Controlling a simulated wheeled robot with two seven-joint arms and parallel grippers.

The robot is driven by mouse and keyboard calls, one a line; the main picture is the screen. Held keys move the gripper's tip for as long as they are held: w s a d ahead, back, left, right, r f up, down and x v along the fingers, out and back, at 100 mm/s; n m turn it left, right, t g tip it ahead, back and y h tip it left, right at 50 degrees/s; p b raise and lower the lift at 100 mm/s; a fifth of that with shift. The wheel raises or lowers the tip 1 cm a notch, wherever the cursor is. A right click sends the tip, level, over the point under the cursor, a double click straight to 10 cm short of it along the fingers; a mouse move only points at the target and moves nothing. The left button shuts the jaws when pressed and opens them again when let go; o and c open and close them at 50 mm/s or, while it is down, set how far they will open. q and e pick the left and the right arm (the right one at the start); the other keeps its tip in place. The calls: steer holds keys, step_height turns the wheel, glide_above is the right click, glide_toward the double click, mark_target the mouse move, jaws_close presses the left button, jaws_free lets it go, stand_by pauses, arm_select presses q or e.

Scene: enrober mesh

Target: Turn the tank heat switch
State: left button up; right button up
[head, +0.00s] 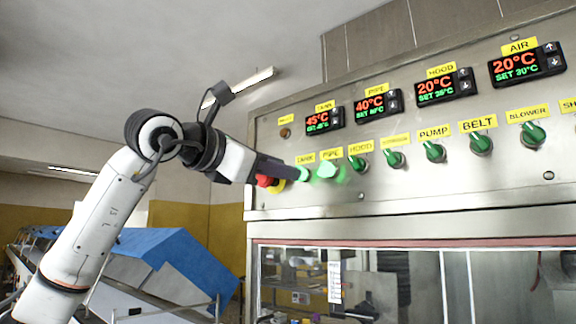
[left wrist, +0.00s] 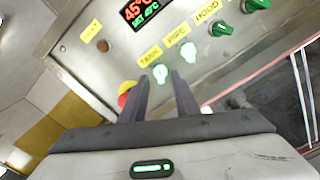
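The green tank switch (head: 303,174) is at the left end of the row on the steel panel, under a yellow TANK label (head: 305,158). My left gripper (head: 294,172) reaches it from the left, its tips at the switch in the head view. In the left wrist view the two fingers (left wrist: 160,82) stand apart, with the tank switch (left wrist: 160,73) between their tips and a gap seemingly on each side. Whether a finger touches it cannot be told. The tank display (head: 323,120) reads 45°C. My right gripper is out of view.
The pipe switch (head: 327,168), glowing green, is close to the right of the tank switch. A red emergency button (head: 264,181) on yellow sits just left, partly behind my gripper. More switches continue right, such as the hood switch (head: 358,163). A glazed window lies below.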

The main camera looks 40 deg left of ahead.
arm_select(q)
steer(key=shift+w+d, duration=0.15)
steer(key=shift+w, duration=1.15)
jaws_close()
